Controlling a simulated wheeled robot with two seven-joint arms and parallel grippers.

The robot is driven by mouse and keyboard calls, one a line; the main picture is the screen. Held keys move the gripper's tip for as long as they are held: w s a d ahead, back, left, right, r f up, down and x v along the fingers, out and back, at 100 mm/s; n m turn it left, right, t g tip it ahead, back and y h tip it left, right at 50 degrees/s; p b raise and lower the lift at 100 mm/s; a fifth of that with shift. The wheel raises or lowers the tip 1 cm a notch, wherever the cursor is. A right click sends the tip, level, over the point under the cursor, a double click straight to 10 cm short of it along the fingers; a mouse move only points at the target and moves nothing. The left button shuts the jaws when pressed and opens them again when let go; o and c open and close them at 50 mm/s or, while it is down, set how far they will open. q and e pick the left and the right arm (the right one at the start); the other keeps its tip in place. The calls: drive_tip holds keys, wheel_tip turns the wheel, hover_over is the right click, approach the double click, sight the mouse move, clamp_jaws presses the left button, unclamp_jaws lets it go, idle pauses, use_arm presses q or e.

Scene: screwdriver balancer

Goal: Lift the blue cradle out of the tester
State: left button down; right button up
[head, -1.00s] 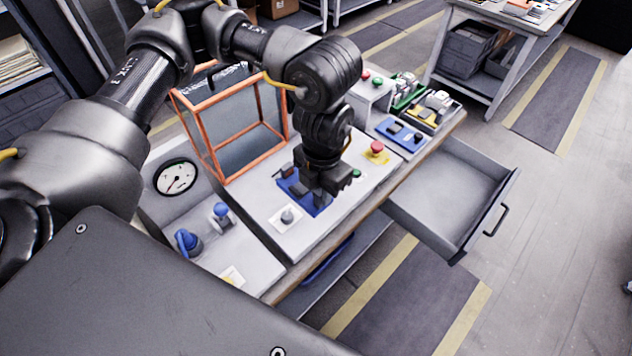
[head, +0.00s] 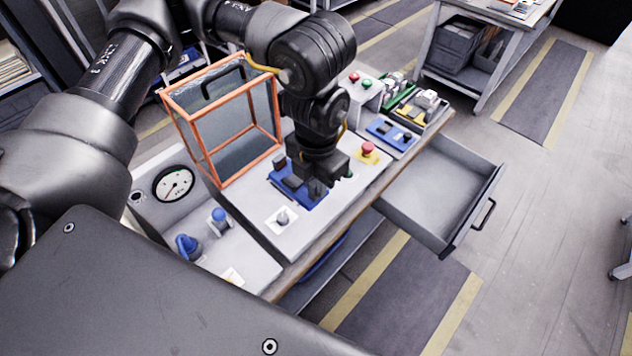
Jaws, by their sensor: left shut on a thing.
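The blue cradle (head: 312,202) lies on the light grey top of the tester (head: 262,207), in front of the orange-framed clear guard. My left gripper (head: 308,188) points down over the cradle and is shut on it; the fingers and wrist hide much of it. I cannot tell whether the cradle is clear of the tester's top. My right gripper is not in view.
The orange-framed guard (head: 202,85) stands just behind and left of my left gripper. A red button on a yellow base (head: 368,150) and a toggle switch (head: 282,216) are close by. A blue tray (head: 391,134) sits further right. An open grey drawer (head: 440,190) juts out at the right.

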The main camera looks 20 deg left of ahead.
use_arm(q)
wheel_tip(320, 180, up, 5)
drive_tip(key=p, duration=0.3)
drive_tip(key=shift+r, duration=0.15)
